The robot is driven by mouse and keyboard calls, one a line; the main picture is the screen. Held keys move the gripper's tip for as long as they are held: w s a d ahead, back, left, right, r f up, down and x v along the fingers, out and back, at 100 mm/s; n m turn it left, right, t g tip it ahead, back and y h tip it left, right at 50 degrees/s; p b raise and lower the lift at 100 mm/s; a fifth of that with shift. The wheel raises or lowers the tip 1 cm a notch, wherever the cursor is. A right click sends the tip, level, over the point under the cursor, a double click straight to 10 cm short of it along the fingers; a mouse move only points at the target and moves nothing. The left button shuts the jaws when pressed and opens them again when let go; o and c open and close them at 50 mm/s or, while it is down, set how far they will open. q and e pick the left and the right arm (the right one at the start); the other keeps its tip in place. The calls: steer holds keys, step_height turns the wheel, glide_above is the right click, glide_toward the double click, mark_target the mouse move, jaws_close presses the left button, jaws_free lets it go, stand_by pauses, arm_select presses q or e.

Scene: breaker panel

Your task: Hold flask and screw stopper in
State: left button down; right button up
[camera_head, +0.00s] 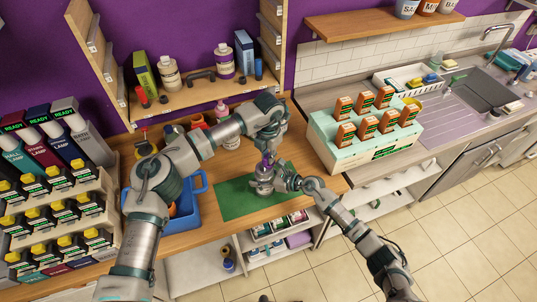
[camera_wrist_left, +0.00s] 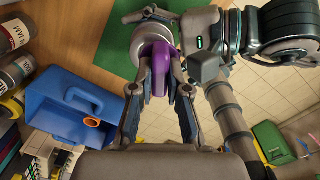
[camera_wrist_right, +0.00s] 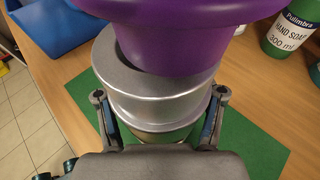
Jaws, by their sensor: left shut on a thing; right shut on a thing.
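The silver-grey flask (camera_wrist_right: 150,95) stands upright over the green mat (camera_head: 235,205). My right gripper (camera_head: 277,184) is shut around its body, with one finger on each side in the right wrist view (camera_wrist_right: 165,125). The purple stopper (camera_wrist_right: 190,25) is right above the flask's mouth and overlaps it; a dark gap shows at the rim's left side. I cannot tell how deep it sits. My left gripper (camera_head: 268,152) comes down from above and is shut on the stopper, which shows between its fingers in the left wrist view (camera_wrist_left: 161,65).
A blue crate (camera_head: 187,212) stands left of the mat. A hand soap bottle (camera_wrist_right: 292,38) and several other containers stand behind the mat. A pale box of orange cartons (camera_head: 340,155) is at the right. The mat's front part is clear.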

arm_select(q)
steer(key=shift+a, duration=0.15)
stand_by(0.4)
steer(key=shift+f, duration=0.55)
steer(key=shift+r, duration=0.2)
steer(key=shift+r, duration=0.35)
steer(key=shift+s, duration=0.1)
stand_by(0.4)
steer(key=shift+f, duration=0.55)
stand_by(0.8)
steer(key=shift+r, duration=0.1)
steer(key=shift+r, duration=0.45)
